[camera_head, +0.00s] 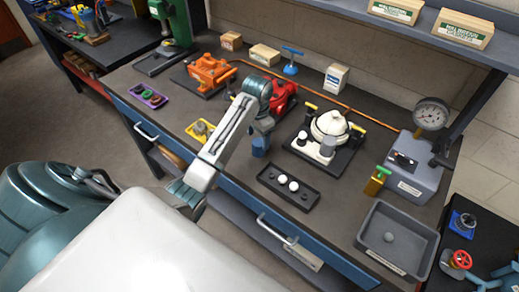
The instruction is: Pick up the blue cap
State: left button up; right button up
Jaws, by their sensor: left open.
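My left gripper (261,141) points down at the bench, between the yellow tray and the dark tray, and is open. A small blue shape shows at its lower end. I cannot tell whether this is the blue cap or part of the gripper. No separate blue cap can be made out clearly; the gripper and arm hide part of the bench there. A purple tray (148,96) at the left holds small round pieces, among them a green and a reddish one. My right gripper is not in view.
A red motor (284,96) stands close behind the gripper. An orange motor (208,73) is at the left, a white motor (329,127) at the right. A yellow tray (191,132), a dark tray (268,181) with two white balls and a grey bin (376,216) sit near the front edge.

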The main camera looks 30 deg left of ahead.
aim_at(259, 141)
pick_arm(q)
jog(key=shift+f, duration=0.3)
notch_tip(259, 141, down, 4)
jog(key=p, duration=0.3)
jog(key=shift+w, duration=0.15)
jog(key=shift+f, duration=0.55)
jog(key=c, duration=1.1)
